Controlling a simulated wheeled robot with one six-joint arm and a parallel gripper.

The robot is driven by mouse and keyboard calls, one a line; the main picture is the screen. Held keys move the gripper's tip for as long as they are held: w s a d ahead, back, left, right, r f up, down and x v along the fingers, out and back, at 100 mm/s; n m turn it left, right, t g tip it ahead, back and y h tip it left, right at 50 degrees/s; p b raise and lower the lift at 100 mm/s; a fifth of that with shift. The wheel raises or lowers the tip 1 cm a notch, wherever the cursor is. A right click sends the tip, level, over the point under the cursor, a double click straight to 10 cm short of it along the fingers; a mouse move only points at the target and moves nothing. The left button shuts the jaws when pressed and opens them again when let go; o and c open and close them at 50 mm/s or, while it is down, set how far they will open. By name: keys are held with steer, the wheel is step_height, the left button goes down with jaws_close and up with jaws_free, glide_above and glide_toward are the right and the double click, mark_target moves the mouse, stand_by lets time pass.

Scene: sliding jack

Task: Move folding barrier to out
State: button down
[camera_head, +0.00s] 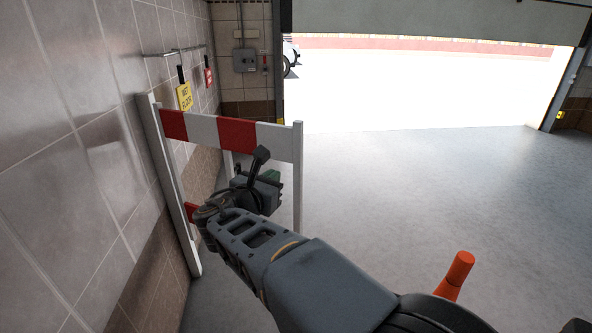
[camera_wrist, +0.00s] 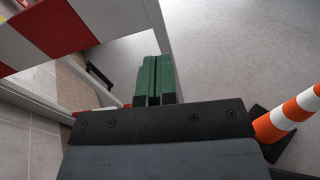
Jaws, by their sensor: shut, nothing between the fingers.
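The folding barrier (camera_head: 237,132) has white posts and red-and-white boards and stands upright by the tiled wall at the left. In the wrist view its striped board (camera_wrist: 50,32) fills the upper left, and a white post (camera_wrist: 155,30) slants down beside my fingers. My gripper (camera_head: 271,176) is in front of the barrier, below its top board and near its right post. In the wrist view the green fingers (camera_wrist: 154,78) are together with nothing between them. Whether they touch the post is unclear. My arm hides part of the barrier's lower half.
An orange cone (camera_head: 459,270) stands at the lower right; its striped body also shows in the wrist view (camera_wrist: 290,114). A yellow sign (camera_head: 184,97) hangs on the left wall. The raised door (camera_head: 440,18) leaves a bright opening at the back.

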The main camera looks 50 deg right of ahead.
steer(key=n+b, duration=0.1)
steer(key=b, duration=0.3)
glide_toward(299, 148)
steer(key=shift+h, duration=0.3)
steer(key=x, duration=0.7)
steer(key=shift+d+f, duration=0.25)
steer(key=shift+f, duration=0.05)
steer(key=shift+w, duration=0.1)
